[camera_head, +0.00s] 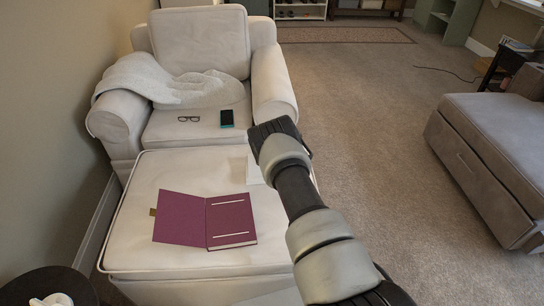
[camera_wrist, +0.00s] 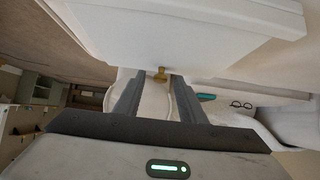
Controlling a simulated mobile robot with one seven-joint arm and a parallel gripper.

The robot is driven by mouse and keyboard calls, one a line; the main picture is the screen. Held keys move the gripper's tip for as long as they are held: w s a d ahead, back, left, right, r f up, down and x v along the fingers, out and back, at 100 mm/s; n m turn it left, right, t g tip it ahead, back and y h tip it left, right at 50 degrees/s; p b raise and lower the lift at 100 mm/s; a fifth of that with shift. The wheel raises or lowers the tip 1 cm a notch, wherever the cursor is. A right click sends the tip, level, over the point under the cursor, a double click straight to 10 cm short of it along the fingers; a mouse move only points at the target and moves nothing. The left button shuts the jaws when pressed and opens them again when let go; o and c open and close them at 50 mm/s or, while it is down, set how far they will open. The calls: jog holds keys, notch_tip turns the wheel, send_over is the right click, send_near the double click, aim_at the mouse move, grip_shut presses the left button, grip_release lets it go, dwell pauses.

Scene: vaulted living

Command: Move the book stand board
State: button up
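My gripper (camera_head: 268,145) is above the far right part of the ottoman, near the armchair's seat. In the wrist view its two fingers (camera_wrist: 157,80) stand apart, with a small brass-coloured knob or tab (camera_wrist: 160,75) between their tips and clear space around it. The knob is at the edge of a large white panel (camera_wrist: 190,35) close in front. A small white piece (camera_head: 252,171) shows beside my gripper in the head view, partly hidden by my arm; it may be the same panel. A purple folded board or open book (camera_head: 205,220) lies flat on the ottoman, with a gold tab at its left edge.
The cream ottoman (camera_head: 130,240) stands before an armchair (camera_head: 200,45) with a throw blanket (camera_head: 165,82), glasses (camera_head: 188,119) and a phone (camera_head: 227,118). A round dark table (camera_head: 75,284) is at lower left.

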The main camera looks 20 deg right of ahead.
jog(key=p+v, duration=0.4)
jog(key=v, duration=1.2)
jog(key=shift+s+r+p, duration=0.2)
jog(key=shift+p, duration=0.2)
jog(key=shift+a, duration=0.1)
notch_tip(320, 180, up, 18)
jog(key=s+a+g, duration=0.1)
jog(key=a, duration=0.1)
jog(key=s+a+r+g+y, duration=0.1)
jog(key=s+r, duration=0.3)
jog(key=r, duration=0.3)
jog(key=s+a+r, duration=0.2)
jog(key=s+r, duration=0.2)
jog(key=r, duration=0.2)
jog(key=s+a+r+n+g, duration=0.1)
jog(key=s+r, duration=0.3)
jog(key=s, duration=0.6)
jog(key=s+a+r+g+y+p, duration=0.1)
jog(key=s+r, duration=0.3)
jog(key=s, duration=0.6)
jog(key=s+a+r+n+g, duration=0.1)
jog(key=s+r, duration=0.3)
jog(key=s, duration=0.7)
notch_tip(320, 180, up, 21)
jog(key=p, duration=2.1)
jog(key=shift+w, duration=0.35)
